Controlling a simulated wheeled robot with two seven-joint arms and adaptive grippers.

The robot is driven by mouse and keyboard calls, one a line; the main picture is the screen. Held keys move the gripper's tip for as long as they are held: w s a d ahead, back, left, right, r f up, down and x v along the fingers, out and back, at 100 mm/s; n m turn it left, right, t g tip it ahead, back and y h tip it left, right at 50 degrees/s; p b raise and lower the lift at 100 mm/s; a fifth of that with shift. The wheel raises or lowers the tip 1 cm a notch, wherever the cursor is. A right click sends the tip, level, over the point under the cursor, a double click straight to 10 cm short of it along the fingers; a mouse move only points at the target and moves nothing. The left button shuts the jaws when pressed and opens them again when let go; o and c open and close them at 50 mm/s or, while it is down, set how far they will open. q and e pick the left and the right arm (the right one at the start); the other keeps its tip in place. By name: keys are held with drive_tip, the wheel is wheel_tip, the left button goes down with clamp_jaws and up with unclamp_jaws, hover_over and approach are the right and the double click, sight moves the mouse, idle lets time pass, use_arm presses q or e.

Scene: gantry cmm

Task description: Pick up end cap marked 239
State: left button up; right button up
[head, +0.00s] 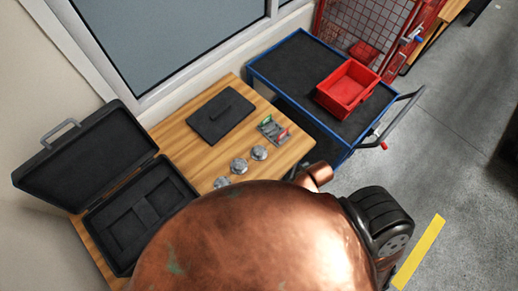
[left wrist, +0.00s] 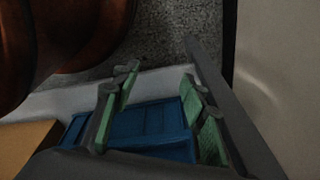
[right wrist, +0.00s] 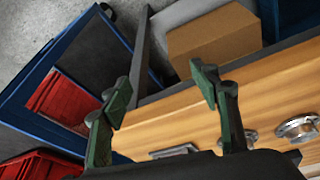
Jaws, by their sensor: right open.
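Three round metal end caps stand in a row on the wooden table (head: 182,138) in the head view: a far one (head: 259,153), a middle one (head: 239,166) and a near one (head: 221,182), partly covered at its lower edge. No number is readable on any. In the right wrist view one cap (right wrist: 298,129) shows at the right edge and part of another (right wrist: 252,137) beside the finger. My right gripper (right wrist: 160,92) is open and empty, with the caps to the right of its fingers. My left gripper (left wrist: 160,82) has its fingers apart and nothing between them.
An open black case (head: 107,207) stands at the table's left. A blue trolley (head: 290,68) carries a red bin (head: 348,87). A cardboard box (right wrist: 213,42) shows too.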

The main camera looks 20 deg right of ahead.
wheel_tip(320, 180, up, 5)
drive_tip(key=w+p, duration=0.1)
drive_tip(key=n+y+p, duration=0.2)
drive_tip(key=n+y, duration=0.1)
drive_tip(key=n, duration=0.5)
approach(259, 151)
drive_tip(key=shift+f, duration=0.65)
drive_tip(key=shift+x, duration=0.9)
drive_tip(key=shift+w+p+x, duration=0.15)
drive_tip(key=shift+p+x, duration=0.25)
drive_tip(key=shift+x, duration=1)
drive_tip(key=shift+w+p+x, duration=0.1)
drive_tip(key=shift+p+x, duration=0.25)
drive_tip(key=shift+x, duration=1)
use_arm(q)
drive_tip(key=r, duration=0.2)
drive_tip(key=s+r, duration=0.1)
drive_tip(key=r, duration=0.2)
drive_tip(key=shift+r, duration=0.1)
use_arm(e)
drive_tip(key=shift+a+r, duration=0.1)
drive_tip(key=shift+c, duration=0.2)
drive_tip(key=c, duration=1.3)
use_arm(q)
drive_tip(key=shift+d, duration=0.1)
use_arm(e)
drive_tip(key=shift+c, duration=0.3)
